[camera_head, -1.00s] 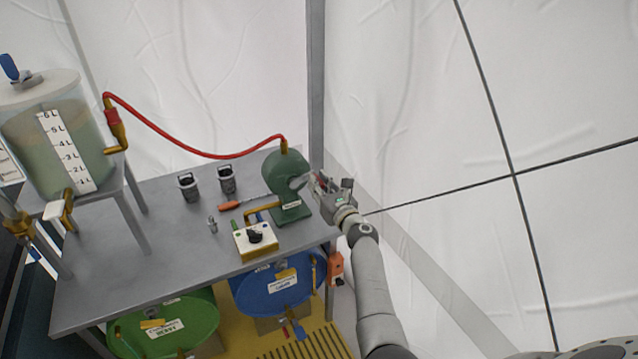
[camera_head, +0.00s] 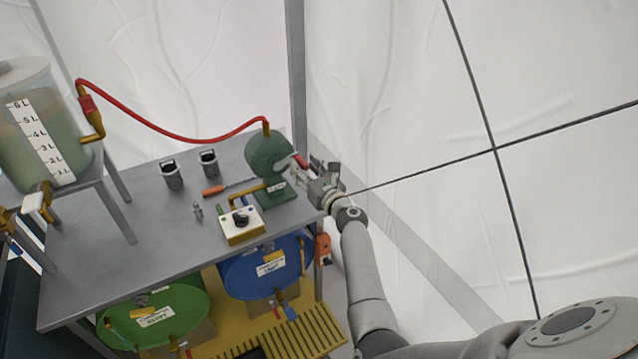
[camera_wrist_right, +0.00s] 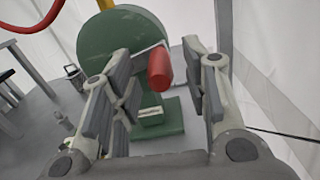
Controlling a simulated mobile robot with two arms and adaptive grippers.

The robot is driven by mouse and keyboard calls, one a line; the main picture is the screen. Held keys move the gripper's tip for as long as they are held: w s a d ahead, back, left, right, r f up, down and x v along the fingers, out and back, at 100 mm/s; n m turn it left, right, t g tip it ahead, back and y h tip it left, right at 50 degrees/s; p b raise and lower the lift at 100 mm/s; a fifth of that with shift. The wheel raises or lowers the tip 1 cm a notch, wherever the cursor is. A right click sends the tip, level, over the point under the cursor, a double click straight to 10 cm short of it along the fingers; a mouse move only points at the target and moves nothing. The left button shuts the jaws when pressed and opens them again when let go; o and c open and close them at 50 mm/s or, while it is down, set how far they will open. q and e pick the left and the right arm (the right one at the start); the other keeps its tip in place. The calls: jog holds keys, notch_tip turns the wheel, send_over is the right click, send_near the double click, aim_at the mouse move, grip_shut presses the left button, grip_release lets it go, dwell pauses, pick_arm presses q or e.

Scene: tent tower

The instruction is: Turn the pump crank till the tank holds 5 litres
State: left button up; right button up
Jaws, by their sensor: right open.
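The green pump (camera_head: 268,156) stands at the table's right end. Its crank has a red handle (camera_head: 301,161) on the right side. My right gripper (camera_head: 318,168) is just right of the handle. In the right wrist view, the red handle (camera_wrist_right: 159,68) shows between the fingers of the open gripper (camera_wrist_right: 152,85). I cannot tell whether any finger touches it. The clear tank (camera_head: 72,125) stands on a raised stand at the left, with greenish liquid and a white litre scale (camera_head: 40,140). The liquid appears high on the scale, but its exact level is hard to read. My left gripper is out of view.
A red hose (camera_head: 170,133) arches from tank to pump. The grey table (camera_head: 125,255) bears a white-topped box with a black knob (camera_head: 241,226), two dark cups and an orange-handled tool (camera_head: 213,190). Green and blue drums (camera_head: 265,282) are below. A grey tent pole (camera_head: 297,80) rises behind the pump.

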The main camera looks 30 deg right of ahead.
jog(key=s, duration=1)
jog(key=shift+s+d, duration=0.2)
jog(key=shift+s, duration=0.1)
jog(key=s+a+f+n+g, duration=0.3)
jog(key=s+f+n, duration=0.25)
jog(key=f, duration=0.55)
jog(key=s+a+f+n+g+y, duration=0.1)
jog(key=s+a+f+n+g, duration=0.4)
jog(key=f, duration=0.6)
jog(key=s+a+f+n+g, duration=0.1)
jog(key=s+a+f+n, duration=0.15)
jog(key=f+n, duration=0.6)
jog(key=s+f+n+g, duration=0.4)
jog(key=s+f+n, duration=0.3)
jog(key=s+f, duration=0.8)
jog(key=s+d+f+n+g, duration=0.1)
jog(key=s+n, duration=0.5)
jog(key=s, duration=0.6)
jog(key=s+d+f+n+g+h, duration=0.1)
jog(key=s+f+n+g, duration=0.2)
jog(key=s, duration=1)
notch_tip(320, 180, down, 3)
jog(key=n, duration=0.4)
jog(key=shift+s+h, duration=0.25)
jog(key=shift+h, duration=0.05)
jog(key=shift+d+r, duration=0.1)
